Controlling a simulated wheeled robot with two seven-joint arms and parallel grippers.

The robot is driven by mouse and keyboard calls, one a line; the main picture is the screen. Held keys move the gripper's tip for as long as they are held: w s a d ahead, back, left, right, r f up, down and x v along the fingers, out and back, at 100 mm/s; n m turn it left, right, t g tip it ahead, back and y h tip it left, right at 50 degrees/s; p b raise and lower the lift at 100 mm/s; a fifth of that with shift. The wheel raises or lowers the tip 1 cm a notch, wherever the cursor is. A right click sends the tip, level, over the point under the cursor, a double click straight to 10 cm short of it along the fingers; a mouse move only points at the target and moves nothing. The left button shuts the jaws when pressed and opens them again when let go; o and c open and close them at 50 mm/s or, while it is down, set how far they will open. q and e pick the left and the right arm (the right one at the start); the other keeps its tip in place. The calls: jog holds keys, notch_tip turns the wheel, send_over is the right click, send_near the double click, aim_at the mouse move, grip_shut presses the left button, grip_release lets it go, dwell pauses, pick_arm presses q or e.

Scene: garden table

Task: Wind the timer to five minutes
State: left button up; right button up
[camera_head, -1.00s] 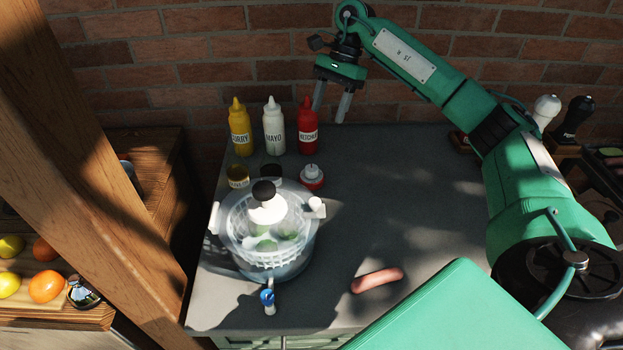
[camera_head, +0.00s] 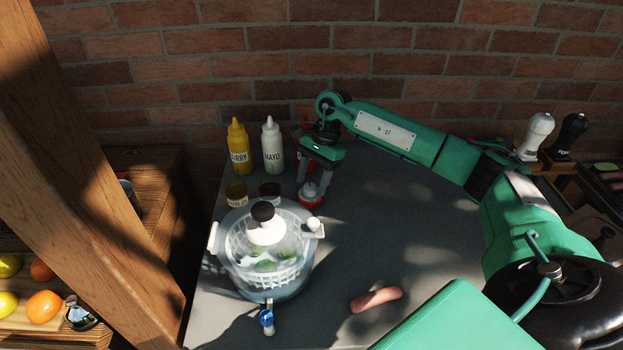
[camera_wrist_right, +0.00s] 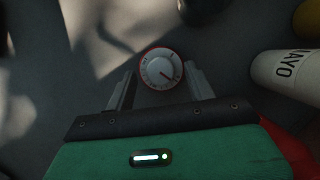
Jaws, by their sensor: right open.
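The timer (camera_head: 311,197) is a small round white dial on a red base, standing on the grey counter behind the salad spinner. My right gripper (camera_head: 316,187) is above and around the timer's near side, pointing down. In the wrist view the open right gripper (camera_wrist_right: 160,80) has one finger on each side of the timer, with gaps between. My left gripper is not in view.
The salad spinner (camera_head: 245,277) stands in front of the timer. The curry bottle (camera_head: 239,148), the mayo bottle (camera_head: 272,147) and two small dark jars are behind and left. The ketchup bottle is mostly hidden behind my gripper.

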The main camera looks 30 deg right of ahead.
jog(key=shift+a+f, duration=0.2)
jog(key=shift+f, duration=0.3)
jog(key=c, duration=1)
